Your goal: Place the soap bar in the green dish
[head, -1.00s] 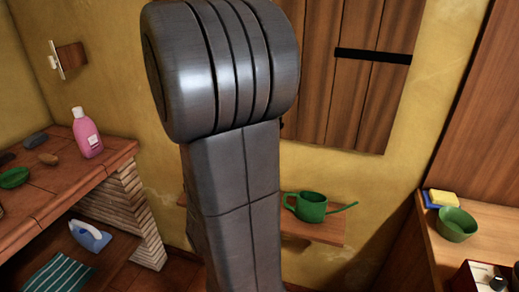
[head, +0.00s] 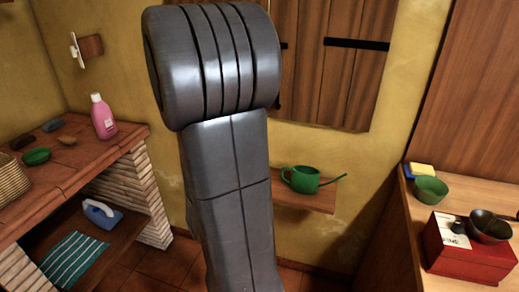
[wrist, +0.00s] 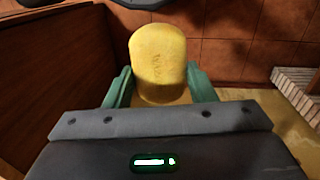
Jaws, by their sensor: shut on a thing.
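In the wrist view a yellow soap bar (wrist: 160,48) with faint lettering sits between the green fingers of my gripper (wrist: 159,78), which is shut on it. In the head view my arm fills the middle, and neither the gripper nor the soap shows there. A small, shallow green dish (head: 36,156) stands on the left tiled counter and looks empty. A deeper green bowl (head: 431,190) stands on the right wooden counter. My gripper's distance from the dish cannot be told.
Dark and brown lumps (head: 66,141), a pink bottle (head: 103,117) and a woven basket (head: 10,180) are on the left counter (head: 95,162). An iron (head: 102,214) and striped cloth (head: 75,258) lie below. A watering can (head: 302,179) stands on the wall shelf; a red box (head: 468,250) is at right.

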